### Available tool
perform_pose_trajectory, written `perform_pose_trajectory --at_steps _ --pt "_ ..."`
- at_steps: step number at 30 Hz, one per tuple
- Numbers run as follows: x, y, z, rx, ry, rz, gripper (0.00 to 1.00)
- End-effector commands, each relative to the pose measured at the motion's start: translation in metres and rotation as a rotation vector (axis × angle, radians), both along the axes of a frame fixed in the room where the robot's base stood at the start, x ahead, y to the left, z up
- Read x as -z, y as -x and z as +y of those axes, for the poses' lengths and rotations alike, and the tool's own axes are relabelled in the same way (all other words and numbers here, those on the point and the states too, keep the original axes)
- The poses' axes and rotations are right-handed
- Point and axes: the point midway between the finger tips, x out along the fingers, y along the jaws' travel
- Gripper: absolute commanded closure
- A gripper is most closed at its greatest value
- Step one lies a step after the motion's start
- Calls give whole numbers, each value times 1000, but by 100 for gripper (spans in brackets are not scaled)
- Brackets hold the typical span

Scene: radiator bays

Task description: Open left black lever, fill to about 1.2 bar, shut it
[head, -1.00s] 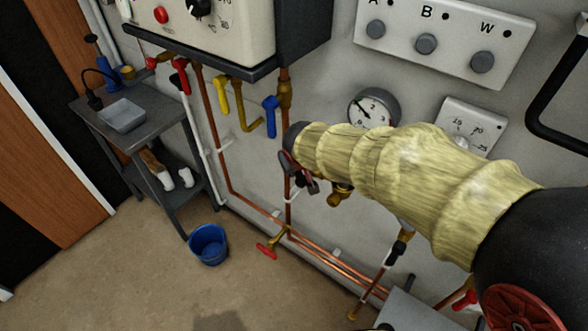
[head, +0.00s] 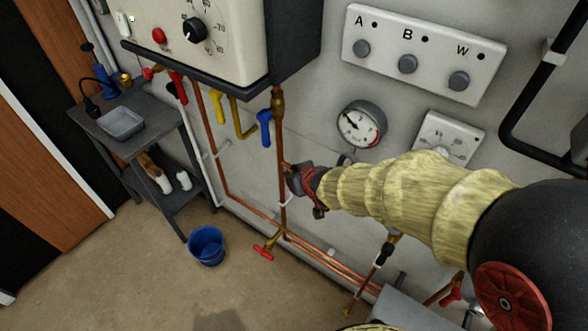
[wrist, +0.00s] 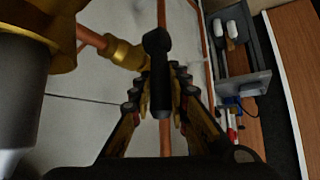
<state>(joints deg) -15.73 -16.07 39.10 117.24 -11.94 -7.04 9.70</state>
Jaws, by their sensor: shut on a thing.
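My gripper (head: 306,188) is at the pipework below the boiler, left of and below the round pressure gauge (head: 361,125). In the wrist view my gripper's fingers (wrist: 160,98) are closed around a black lever (wrist: 159,70). The lever sits beside a brass fitting (wrist: 124,54) on a copper pipe. In the head view my gripper and sleeve hide this lever. The gauge face is in plain view, with its needle toward the upper left; its exact reading is too small to tell. Another black lever (head: 384,254) is on a pipe farther right and lower.
A yellow lever (head: 217,107) and a blue lever (head: 265,128) hang close to the upper left of my gripper. A red tap handle (head: 263,253) is low on the pipes. A blue bucket (head: 207,246) stands on the floor, near a grey side table (head: 150,139).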

Motion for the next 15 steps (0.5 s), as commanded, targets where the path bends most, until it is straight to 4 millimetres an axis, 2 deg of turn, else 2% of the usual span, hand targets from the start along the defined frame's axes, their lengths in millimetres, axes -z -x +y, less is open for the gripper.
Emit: perform_pose_trajectory --at_steps 15 --pt "1 2 -2 -1 -26 -20 100"
